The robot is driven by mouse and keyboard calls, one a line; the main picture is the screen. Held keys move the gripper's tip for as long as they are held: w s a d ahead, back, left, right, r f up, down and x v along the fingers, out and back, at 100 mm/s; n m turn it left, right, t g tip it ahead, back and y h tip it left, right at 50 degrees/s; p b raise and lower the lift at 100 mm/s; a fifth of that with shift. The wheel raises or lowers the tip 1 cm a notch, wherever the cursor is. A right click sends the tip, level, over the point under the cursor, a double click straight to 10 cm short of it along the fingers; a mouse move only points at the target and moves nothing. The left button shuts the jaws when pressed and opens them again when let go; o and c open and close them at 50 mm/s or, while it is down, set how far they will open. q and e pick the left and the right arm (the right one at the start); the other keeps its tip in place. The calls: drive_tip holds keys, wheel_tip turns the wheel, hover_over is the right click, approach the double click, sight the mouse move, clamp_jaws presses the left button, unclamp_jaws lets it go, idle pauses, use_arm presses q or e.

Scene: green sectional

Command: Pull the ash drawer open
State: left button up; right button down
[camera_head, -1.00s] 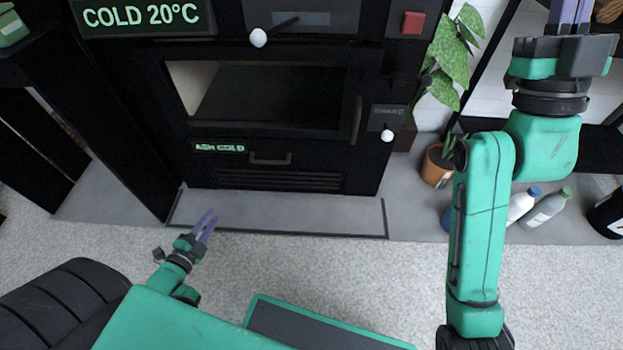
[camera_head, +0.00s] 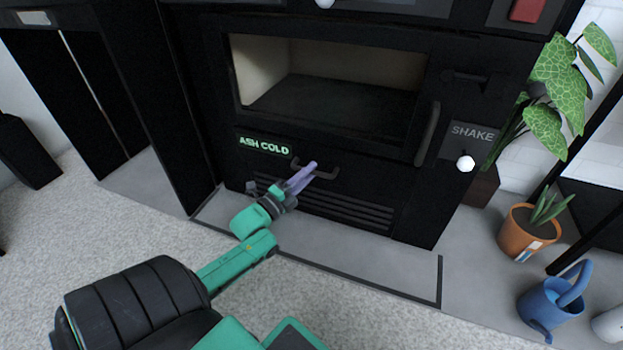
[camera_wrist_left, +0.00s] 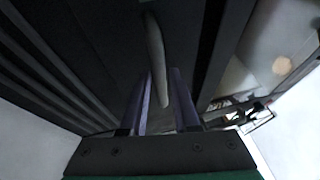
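The ash drawer (camera_head: 232,152) is the black lower front of the stove, under a lit "ASH COLD" label (camera_head: 264,145). It looks closed, flush with the stove front. Its dark bar handle (camera_head: 328,174) is partly covered by my left gripper (camera_head: 309,174), whose purple fingers reach up to it. In the left wrist view the handle (camera_wrist_left: 155,55) runs into the gap between the two fingers (camera_wrist_left: 161,100). The fingers are apart, with space showing around the bar; contact cannot be told. My right gripper is out of view.
Above the drawer is the open firebox (camera_head: 330,85). A "SHAKE" panel with a white knob (camera_head: 465,163) is to the right. The grey hearth slab (camera_head: 400,270) lies below. A potted plant (camera_head: 527,232) and a blue watering can (camera_head: 550,305) stand at right.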

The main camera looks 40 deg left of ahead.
use_arm(q)
drive_tip(key=shift+w+r, duration=0.1)
drive_tip(key=shift+w, duration=0.45)
clamp_jaws()
idle(1.0)
